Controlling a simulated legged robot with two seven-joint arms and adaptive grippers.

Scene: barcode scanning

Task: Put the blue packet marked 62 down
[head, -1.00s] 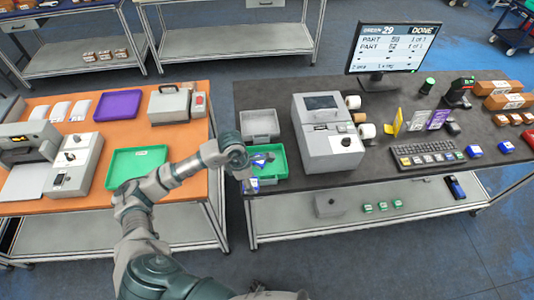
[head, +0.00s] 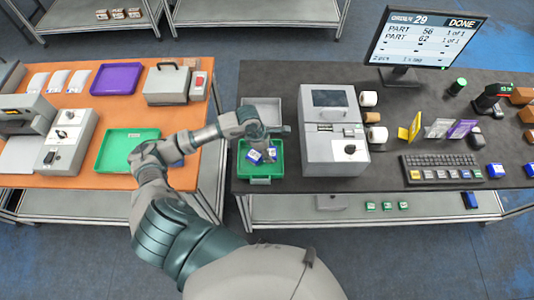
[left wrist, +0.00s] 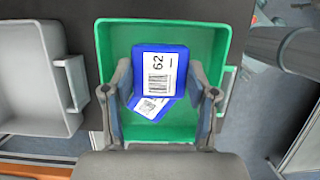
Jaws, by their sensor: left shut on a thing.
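The blue packet marked 62 (left wrist: 160,72) shows its white label in the left wrist view. My left gripper (left wrist: 160,82) is shut on it, one finger at each side. It is over the green bin (left wrist: 217,45), and a second blue packet (left wrist: 151,108) lies partly beneath it. Whether packet 62 touches that packet or the bin floor I cannot tell. In the head view the left gripper (head: 264,146) is over the same green bin (head: 262,171), with blue packets (head: 255,156) below it. My right gripper is in neither view.
A grey bin (head: 262,104) stands directly behind the green bin. A grey printer-like machine (head: 333,145) stands close on its right. The screen (head: 425,38) reads DONE. A gap separates the dark table from the orange table (head: 142,70), which holds another green tray (head: 127,150).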

